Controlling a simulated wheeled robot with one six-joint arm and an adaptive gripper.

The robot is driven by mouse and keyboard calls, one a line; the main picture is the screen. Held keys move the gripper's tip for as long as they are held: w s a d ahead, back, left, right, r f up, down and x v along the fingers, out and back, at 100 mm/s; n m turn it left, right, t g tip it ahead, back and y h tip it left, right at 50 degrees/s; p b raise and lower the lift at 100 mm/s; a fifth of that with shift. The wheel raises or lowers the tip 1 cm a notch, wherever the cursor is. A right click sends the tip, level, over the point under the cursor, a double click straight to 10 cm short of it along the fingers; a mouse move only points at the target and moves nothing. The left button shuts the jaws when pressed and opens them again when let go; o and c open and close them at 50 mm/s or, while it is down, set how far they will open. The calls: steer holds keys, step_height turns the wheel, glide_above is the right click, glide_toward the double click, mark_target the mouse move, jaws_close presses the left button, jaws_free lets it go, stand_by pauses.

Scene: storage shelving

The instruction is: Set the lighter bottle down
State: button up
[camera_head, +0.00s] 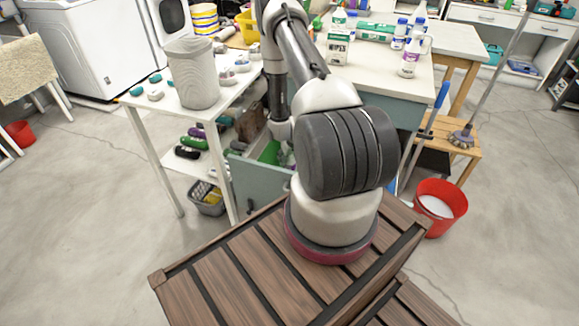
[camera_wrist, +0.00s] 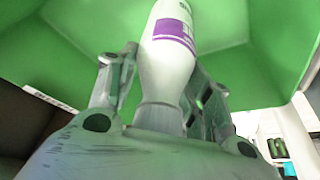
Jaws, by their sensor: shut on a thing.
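In the wrist view, my gripper (camera_wrist: 163,75) is shut on a white bottle (camera_wrist: 172,58) with a purple label band. The fingers press on either side of it, and its far end runs out of the top of the picture. Bright green walls (camera_wrist: 245,60) surround the bottle and fingers. In the head view, my arm reaches down to an open drawer (camera_head: 250,187) with a green inside, under the worktop. The gripper and held bottle are mostly hidden there. I cannot tell whether the bottle touches the drawer floor.
A white worktop (camera_head: 375,85) above the drawer carries several bottles and cartons. A white side table (camera_head: 140,103) with a grey ribbed bin (camera_head: 193,75) stands to the left. A red bucket (camera_head: 440,205) and a wooden stool (camera_head: 455,140) stand to the right.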

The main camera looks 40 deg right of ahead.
mark_target(288, 164)
steer(key=shift+f, duration=2.2)
steer(key=shift+f, duration=0.1)
steer(key=o, duration=0.9)
